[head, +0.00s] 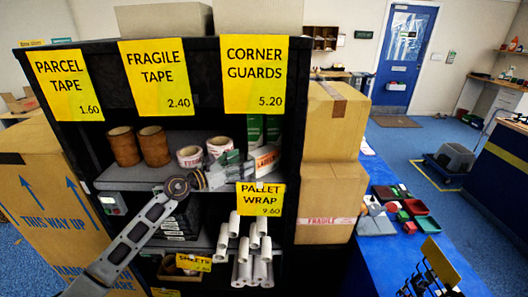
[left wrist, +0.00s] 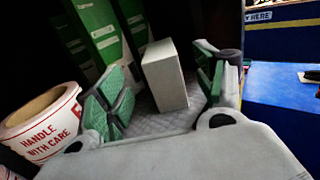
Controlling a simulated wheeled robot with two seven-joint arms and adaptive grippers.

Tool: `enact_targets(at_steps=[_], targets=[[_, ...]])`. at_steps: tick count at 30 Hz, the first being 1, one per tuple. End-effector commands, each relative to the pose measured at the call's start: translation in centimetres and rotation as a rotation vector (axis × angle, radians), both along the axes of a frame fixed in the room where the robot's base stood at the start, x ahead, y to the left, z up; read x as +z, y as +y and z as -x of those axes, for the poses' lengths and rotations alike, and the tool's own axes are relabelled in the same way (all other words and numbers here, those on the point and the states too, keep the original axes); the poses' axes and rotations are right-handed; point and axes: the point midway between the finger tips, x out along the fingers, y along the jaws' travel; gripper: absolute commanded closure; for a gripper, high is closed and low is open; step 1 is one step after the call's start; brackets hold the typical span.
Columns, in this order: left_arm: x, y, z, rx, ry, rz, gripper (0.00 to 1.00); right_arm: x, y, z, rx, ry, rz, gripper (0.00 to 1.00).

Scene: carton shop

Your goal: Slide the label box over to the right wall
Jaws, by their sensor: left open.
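The label box (head: 265,160), a small pale carton with lettering on its front, stands on the middle shelf of the black rack near its right side wall (head: 290,125). In the left wrist view a plain pale box (left wrist: 166,75) stands between the finger pads. My left gripper (head: 240,166) reaches in from the left, in front of the shelf. It is open, with green pads on either side of the box and a gap visible beside the left pad. Contact at the right pad is unclear. My right gripper is not in view.
Two rolls of printed tape (head: 190,157) and brown tape rolls (head: 124,147) stand left of the box. Green-and-white corner guards (head: 254,130) stand behind it. White wrap rolls (head: 243,250) lie below. Cartons (head: 330,195) are stacked right of the rack.

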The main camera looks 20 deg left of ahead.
Motion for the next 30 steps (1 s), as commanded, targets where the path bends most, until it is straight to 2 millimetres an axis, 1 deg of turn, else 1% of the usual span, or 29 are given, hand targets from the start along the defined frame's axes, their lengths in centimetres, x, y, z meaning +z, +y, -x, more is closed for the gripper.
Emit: enact_targets(at_steps=[30], targets=[[0.1, -5.1, -7.4, 0.0, -0.001, 0.001, 0.3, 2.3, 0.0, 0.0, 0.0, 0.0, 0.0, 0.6]])
